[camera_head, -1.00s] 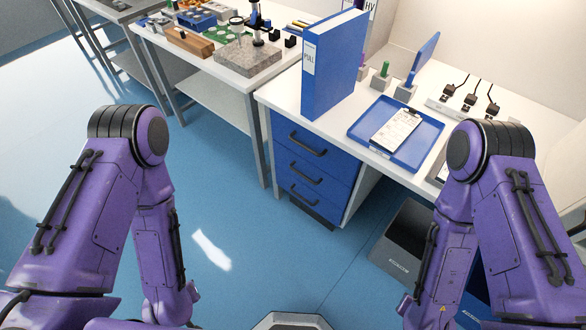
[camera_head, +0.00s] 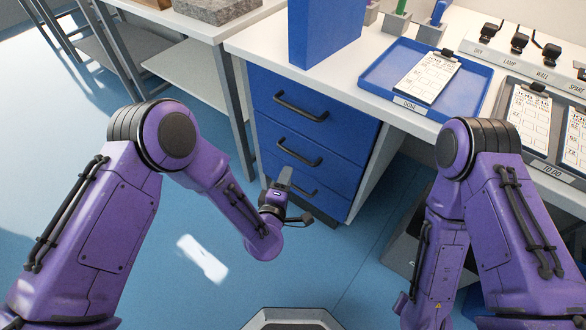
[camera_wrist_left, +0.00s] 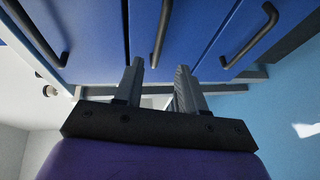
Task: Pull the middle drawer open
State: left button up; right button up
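The blue middle drawer (camera_head: 336,168) is closed in the white-topped desk's drawer unit. Its dark bar handle (camera_head: 299,152) is also at the centre of the left wrist view (camera_wrist_left: 161,35). My left gripper (camera_head: 285,176) is just in front of the drawers, below the middle handle in the head view. In the left wrist view its two fingers (camera_wrist_left: 160,78) are apart, with nothing held. The middle handle lines up with the gap between them; I cannot tell whether it lies inside the gap. My right gripper is out of view; only its arm shows.
The top drawer's handle (camera_head: 300,107) and bottom drawer's handle (camera_head: 297,188) flank the middle one. A blue binder (camera_head: 322,30) and a blue tray (camera_head: 460,100) with a clipboard stand on the desk. The floor in front is clear.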

aim_at(294, 156)
pick_arm(q)
jog(key=b+x, duration=0.1)
jog(key=x, duration=0.8)
jog(key=shift+w, duration=0.4)
grip_shut()
